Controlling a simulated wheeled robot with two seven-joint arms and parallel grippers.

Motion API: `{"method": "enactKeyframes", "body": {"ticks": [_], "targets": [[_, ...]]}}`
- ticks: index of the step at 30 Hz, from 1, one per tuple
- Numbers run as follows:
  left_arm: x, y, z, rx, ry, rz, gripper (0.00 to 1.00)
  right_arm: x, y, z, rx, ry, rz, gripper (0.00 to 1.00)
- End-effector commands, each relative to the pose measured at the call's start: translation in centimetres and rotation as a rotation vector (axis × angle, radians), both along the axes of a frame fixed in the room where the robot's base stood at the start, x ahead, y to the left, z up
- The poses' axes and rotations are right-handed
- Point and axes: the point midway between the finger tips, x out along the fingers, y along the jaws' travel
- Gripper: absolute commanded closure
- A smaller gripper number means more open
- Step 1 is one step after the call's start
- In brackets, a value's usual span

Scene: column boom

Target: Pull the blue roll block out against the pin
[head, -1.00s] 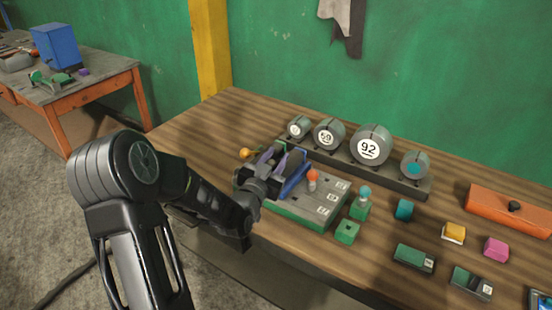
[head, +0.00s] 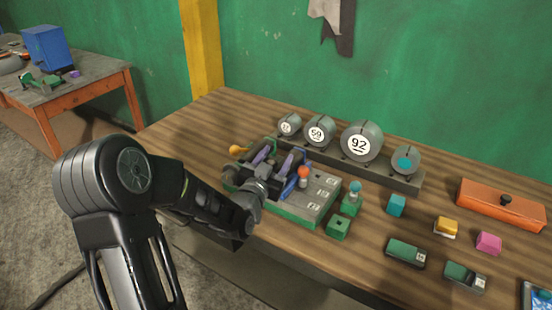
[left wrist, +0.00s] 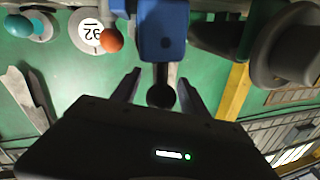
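The blue block (left wrist: 163,35) is at the top middle of the left wrist view, with a dark rod and round black knob (left wrist: 160,95) on its near side. My left gripper (left wrist: 158,92) is open, its two fingers on either side of the knob with gaps showing. In the head view my left gripper (head: 277,166) is over the left part of the grey and green fixture (head: 325,184). A blue part (head: 291,187) shows beside it, partly covered. I cannot make out the pin for certain. My right gripper is not in view.
An orange ball on a post (head: 303,172) stands close right of the gripper, and a yellow knob (head: 236,149) is to its left. Round dials (head: 361,142) line the back. Small blocks and an orange box (head: 500,204) lie to the right.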

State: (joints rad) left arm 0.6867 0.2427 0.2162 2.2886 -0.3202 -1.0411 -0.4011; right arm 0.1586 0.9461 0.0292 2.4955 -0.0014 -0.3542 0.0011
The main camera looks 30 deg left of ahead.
Motion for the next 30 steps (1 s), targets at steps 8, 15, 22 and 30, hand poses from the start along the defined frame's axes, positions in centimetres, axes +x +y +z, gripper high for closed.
{"method": "enactKeyframes", "body": {"ticks": [8, 15, 22, 30], "targets": [[-0.2, 0.0, 0.0, 0.001, 0.0, 0.001, 0.48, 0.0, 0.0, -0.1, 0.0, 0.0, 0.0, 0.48], [-2.9, -0.6, -0.2, 0.002, 0.0, 0.001, 0.48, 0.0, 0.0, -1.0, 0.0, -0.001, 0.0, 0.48], [-6.5, -1.4, -0.1, 0.002, 0.0, 0.001, 0.48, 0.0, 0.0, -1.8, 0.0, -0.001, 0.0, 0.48], [-7.7, -1.6, 0.0, 0.0, 0.0, 0.001, 0.48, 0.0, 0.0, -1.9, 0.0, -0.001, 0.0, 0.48]]}}
